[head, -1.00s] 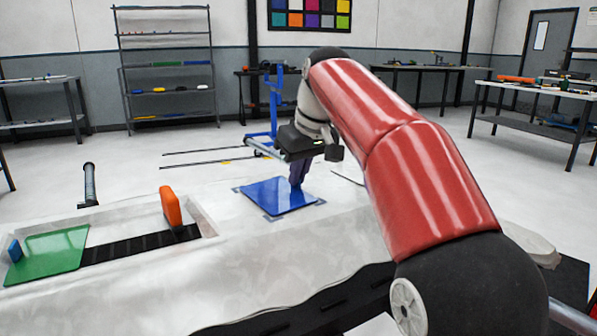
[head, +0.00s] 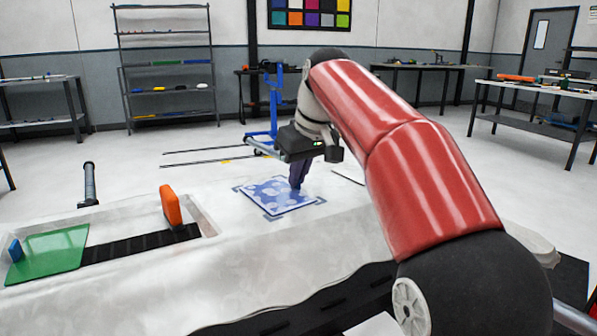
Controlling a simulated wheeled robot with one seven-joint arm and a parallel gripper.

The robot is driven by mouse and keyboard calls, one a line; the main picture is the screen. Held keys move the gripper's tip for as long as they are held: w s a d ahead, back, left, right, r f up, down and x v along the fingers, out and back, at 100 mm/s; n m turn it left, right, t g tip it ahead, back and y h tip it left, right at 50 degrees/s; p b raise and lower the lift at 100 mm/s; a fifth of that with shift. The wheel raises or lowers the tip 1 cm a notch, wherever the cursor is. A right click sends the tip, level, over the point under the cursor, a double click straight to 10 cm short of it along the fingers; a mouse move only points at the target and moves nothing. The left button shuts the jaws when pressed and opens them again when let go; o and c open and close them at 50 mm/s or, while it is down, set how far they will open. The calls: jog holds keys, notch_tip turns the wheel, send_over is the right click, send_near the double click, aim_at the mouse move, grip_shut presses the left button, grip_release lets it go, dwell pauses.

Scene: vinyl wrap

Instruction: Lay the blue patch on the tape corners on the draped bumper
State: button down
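The blue patch (head: 272,197) lies on the white draped bumper (head: 240,240), a little left of the picture's middle. It looks flat, with a mottled face of blue and pale blotches. Grey-blue tape corners (head: 273,216) show just outside its edges, at the near, left and right corners. My gripper (head: 298,187) points down with its dark purple fingers at the patch's right part. The fingertips look at or very near the patch. Whether they are open or shut on its edge is too small to tell.
A tray recess with a dark strip (head: 140,245) lies at the left of the drape. A green sheet (head: 48,255), a small blue block (head: 15,250) and an orange squeegee-like block (head: 171,207) are there. A dark cylinder (head: 90,185) stands behind. Drape around the patch is clear.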

jog(key=shift+f, duration=0.2)
jog(key=c, duration=1.6)
grip_release()
jog(key=shift+r, duration=0.1)
jog(key=shift+o, duration=0.2)
